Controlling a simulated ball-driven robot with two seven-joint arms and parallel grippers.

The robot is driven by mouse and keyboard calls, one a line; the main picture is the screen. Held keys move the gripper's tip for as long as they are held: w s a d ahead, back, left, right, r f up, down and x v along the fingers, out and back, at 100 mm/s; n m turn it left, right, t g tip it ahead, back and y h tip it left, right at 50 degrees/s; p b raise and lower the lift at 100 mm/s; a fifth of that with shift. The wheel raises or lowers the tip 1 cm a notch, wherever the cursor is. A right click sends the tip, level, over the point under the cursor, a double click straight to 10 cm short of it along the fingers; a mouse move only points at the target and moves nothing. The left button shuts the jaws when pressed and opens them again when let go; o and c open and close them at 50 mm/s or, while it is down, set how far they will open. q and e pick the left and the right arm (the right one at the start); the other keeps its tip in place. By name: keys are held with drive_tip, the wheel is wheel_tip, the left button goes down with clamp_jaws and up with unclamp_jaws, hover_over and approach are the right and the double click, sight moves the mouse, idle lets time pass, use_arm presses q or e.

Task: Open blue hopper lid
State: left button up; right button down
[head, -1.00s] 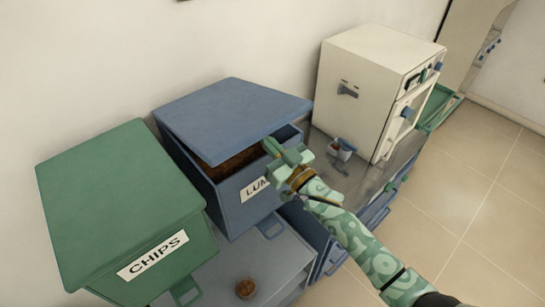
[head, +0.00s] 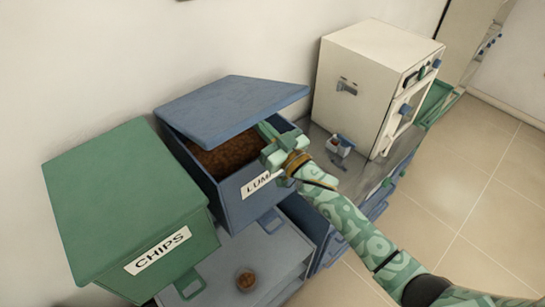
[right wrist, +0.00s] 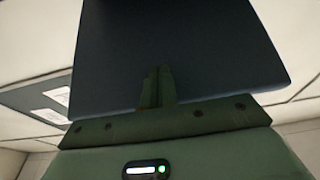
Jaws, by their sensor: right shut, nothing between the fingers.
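The blue hopper (head: 235,198) has a label reading "LUM", the rest hidden by my gripper. Its blue lid (head: 232,108) is raised at the front and tilted up toward the back wall, with brown contents (head: 222,155) showing under it. My right gripper (head: 268,137) is shut and empty, at the front right rim of the hopper, with its fingertips under the lid's front edge. In the right wrist view the closed fingers (right wrist: 157,86) stand against the dark underside of the lid (right wrist: 180,50); contact cannot be told for certain. My left gripper is not in view.
A green hopper (head: 130,205) labelled "CHIPS" stands at the left with its lid down. A white furnace (head: 365,85) stands at the right. A small container (head: 340,145) lies on the counter between. A brown lump (head: 246,280) sits on the grey surface below.

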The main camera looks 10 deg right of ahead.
sight(251, 107)
drive_tip(key=shift+w+a+r+p, duration=0.2)
drive_tip(key=shift+w+r+p, duration=0.1)
drive_tip(key=shift+r, duration=0.2)
drive_tip(key=shift+w+a+r+p, duration=0.15)
drive_tip(key=shift+r+p, duration=0.15)
drive_tip(key=shift+r, duration=0.2)
drive_tip(key=shift+w+a+r+p, duration=0.15)
drive_tip(key=shift+w+r+p, duration=0.2)
drive_tip(key=shift+r, duration=0.25)
drive_tip(key=shift+w+a+r+p, duration=0.3)
drive_tip(key=shift+w+r+p, duration=0.1)
drive_tip(key=shift+r, duration=0.3)
drive_tip(key=shift+w+a+r+p, duration=0.25)
drive_tip(key=shift+w+r+p, duration=0.15)
drive_tip(key=shift+r, duration=0.3)
drive_tip(key=shift+w+a+r, duration=0.1)
drive_tip(key=shift+w+a+r, duration=0.4)
drive_tip(key=shift+w+r, duration=0.2)
drive_tip(key=shift+r, duration=0.25)
drive_tip(key=shift+w+a+r, duration=0.45)
drive_tip(key=shift+w+r, duration=0.25)
drive_tip(key=shift+r, duration=0.05)
